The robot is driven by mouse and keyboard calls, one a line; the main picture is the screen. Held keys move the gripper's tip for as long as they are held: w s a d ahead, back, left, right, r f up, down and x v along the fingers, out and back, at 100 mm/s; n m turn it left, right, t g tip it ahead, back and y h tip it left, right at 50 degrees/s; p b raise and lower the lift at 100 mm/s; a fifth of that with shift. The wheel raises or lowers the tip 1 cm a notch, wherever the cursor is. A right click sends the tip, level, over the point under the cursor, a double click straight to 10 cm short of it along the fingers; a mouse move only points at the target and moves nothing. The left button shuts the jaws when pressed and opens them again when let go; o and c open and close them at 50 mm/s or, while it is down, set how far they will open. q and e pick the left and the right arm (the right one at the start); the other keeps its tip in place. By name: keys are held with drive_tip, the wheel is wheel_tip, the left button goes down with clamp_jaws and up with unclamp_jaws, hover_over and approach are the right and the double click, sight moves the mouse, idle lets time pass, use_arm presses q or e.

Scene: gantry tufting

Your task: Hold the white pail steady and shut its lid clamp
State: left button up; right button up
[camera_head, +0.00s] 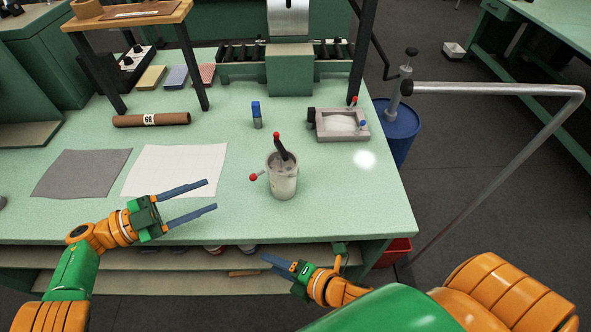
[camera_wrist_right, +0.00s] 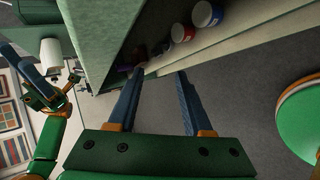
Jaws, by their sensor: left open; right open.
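The white pail (camera_head: 284,184) stands upright on the green table, right of the middle, in the head view. A dark lever with a red knob (camera_head: 281,147) rises above its top, and a second red knob (camera_head: 254,177) sticks out at its left side. Which of these is the lid clamp I cannot tell for sure. My left gripper (camera_head: 211,195) is open and empty over the table, left of the pail and apart from it. My right gripper (camera_head: 268,262) is below the table's front edge; the right wrist view shows its fingers (camera_wrist_right: 160,78) open and empty.
A grey sheet (camera_head: 80,173) and a white sheet (camera_head: 175,171) lie at the left. Behind the pail are a small blue-topped bottle (camera_head: 256,114) and a framed tray (camera_head: 341,125). Cans (camera_wrist_right: 203,15) stand on the shelf under the table. A metal rail (camera_head: 490,90) is at the right.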

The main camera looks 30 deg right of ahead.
sight(287, 158)
drive_tip(key=a+r+n+t+y, duration=0.3)
drive_tip(key=r+n, duration=0.5)
drive_tip(key=r, duration=0.6)
drive_tip(key=w+d+r+n+t+h, duration=0.1)
drive_tip(key=w+d+r+h, duration=0.1)
drive_tip(key=d+h, duration=0.1)
drive_tip(key=w+d+r+n+t+h, duration=0.1)
drive_tip(key=w+d+r+t+h, duration=0.1)
drive_tip(key=d+r+h, duration=0.1)
drive_tip(key=w+d+r+n+t+h, duration=0.1)
drive_tip(key=w+d+r+t+h, duration=0.1)
drive_tip(key=d+r+h, duration=0.1)
drive_tip(key=shift+w+d+r, duration=0.1)
drive_tip(key=shift+w+d, duration=0.05)
drive_tip(key=shift+d, duration=0.3)
drive_tip(key=shift+w+d+r, duration=0.1)
drive_tip(key=shift+w+d, duration=0.05)
drive_tip(key=shift+d, duration=0.3)
drive_tip(key=shift+n+h, duration=0.3)
drive_tip(key=w, duration=0.6)
drive_tip(key=shift+w+d, duration=0.2)
drive_tip(key=shift+d, duration=0.05)
drive_tip(key=shift+w, duration=0.4)
drive_tip(key=shift+s, duration=0.1)
drive_tip(key=shift+c, duration=0.4)
clamp_jaws()
